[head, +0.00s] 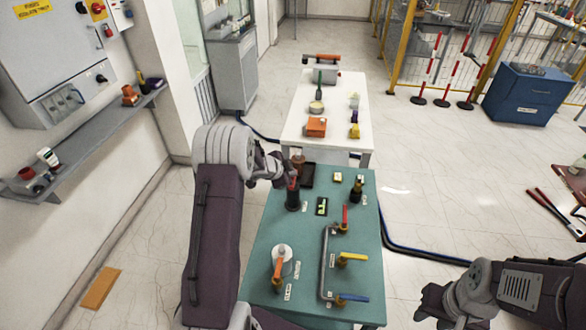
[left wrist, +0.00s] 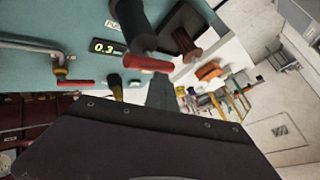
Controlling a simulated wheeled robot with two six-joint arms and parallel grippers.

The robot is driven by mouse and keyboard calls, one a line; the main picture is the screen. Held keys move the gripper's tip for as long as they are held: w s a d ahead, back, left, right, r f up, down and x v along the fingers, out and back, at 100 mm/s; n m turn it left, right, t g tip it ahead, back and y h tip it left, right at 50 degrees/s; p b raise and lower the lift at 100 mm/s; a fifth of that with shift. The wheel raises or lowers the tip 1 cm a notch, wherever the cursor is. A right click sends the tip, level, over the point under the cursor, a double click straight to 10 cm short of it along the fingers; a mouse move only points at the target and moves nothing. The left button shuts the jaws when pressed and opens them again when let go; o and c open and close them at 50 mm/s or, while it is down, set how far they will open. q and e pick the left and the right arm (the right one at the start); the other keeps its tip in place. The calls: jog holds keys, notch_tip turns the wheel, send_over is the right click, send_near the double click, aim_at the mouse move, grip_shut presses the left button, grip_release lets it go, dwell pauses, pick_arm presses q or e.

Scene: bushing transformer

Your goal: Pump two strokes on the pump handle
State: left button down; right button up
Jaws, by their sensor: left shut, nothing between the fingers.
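The pump is a black upright cylinder (head: 292,200) with a red handle (head: 292,182) at its top, at the far left of the green table (head: 265,235). In the left wrist view the red handle (left wrist: 148,63) lies across the end of the dark cylinder (left wrist: 143,32). My left gripper (head: 285,170) is shut and empty beside the handle. In the left wrist view its dark fingers (left wrist: 160,92) end close to the red handle; I cannot tell whether they touch. My right gripper (head: 432,303) hangs at the lower right, away from the table; its opening is unclear.
A small display (left wrist: 106,47) reading about 0.3 sits near the pump. A pipe (head: 325,262) with red (head: 345,216), yellow (head: 353,256) and blue (head: 353,298) valve levers stands on the right. A white part with an orange lever (head: 278,267) is at front left. A white table (head: 297,105) stands behind.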

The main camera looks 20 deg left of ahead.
pick_arm(q)
jog(key=shift+a+r+p, duration=0.1)
jog(key=shift+r+p, duration=0.25)
jog(key=shift+p, duration=0.25)
notch_tip(320, 180, up, 6)
jog(key=p, duration=0.6)
jog(key=shift+w+p, duration=0.1)
jog(key=shift+p, duration=0.25)
dwell(1.8)
